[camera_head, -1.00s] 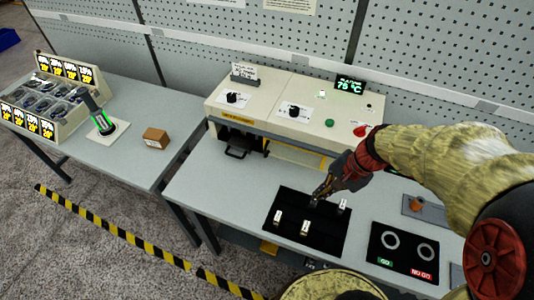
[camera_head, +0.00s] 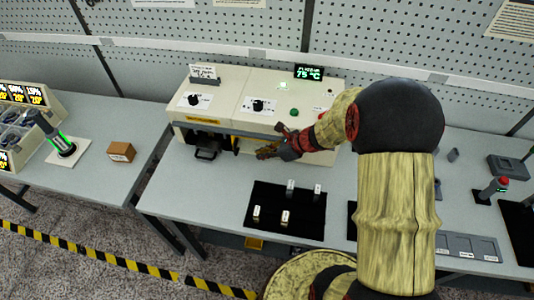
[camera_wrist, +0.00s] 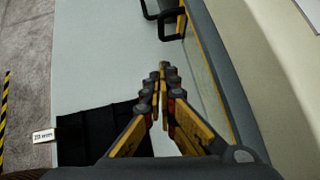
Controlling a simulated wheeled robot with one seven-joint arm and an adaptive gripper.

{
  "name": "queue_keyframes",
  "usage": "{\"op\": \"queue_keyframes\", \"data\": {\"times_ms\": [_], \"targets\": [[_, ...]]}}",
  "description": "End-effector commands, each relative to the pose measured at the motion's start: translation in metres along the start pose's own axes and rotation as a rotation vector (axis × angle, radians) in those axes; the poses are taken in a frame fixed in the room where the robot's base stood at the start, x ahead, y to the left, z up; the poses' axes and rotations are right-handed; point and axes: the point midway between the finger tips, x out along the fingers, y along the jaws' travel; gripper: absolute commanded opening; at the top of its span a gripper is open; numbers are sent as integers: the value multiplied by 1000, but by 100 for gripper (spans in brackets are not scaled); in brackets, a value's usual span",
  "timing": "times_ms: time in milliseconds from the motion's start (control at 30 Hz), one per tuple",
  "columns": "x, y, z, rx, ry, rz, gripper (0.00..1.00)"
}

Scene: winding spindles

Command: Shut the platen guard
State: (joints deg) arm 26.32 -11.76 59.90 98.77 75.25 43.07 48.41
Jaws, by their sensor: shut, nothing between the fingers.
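The platen guard (camera_wrist: 203,55) is a clear panel with yellow edges at the front of the cream machine (camera_head: 225,110). Its black handle (camera_wrist: 170,24) shows in the wrist view, ahead of my fingertips. In the head view the guard's yellow left edge (camera_head: 236,145) stands beside a dark opening on the left; my arm and gripper hide much of the panel. My gripper (camera_head: 262,153) is shut and empty, in front of the guard and pointing left along it. In the wrist view my gripper (camera_wrist: 163,70) is apart from the handle.
A black mat (camera_head: 270,204) with several small pieces lies in front of the machine. A black handle-like bar (camera_head: 207,152) sticks out at the dark opening. A brown box (camera_head: 121,152) stands on the left table. The tabletop left of the mat is clear.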

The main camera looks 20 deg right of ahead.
Motion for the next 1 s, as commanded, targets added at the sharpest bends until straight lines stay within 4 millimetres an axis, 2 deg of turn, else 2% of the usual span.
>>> {"op": "queue_keyframes", "data": {"times_ms": [33,200,400,633,1000], "targets": [[13,1,-1,-2,1,4,0],[46,1,-1,-3,1,4,0],[66,0,19,-5,0,1,0],[75,0,28,-3,0,1,0],[75,0,29,-3,0,1,0]]}}
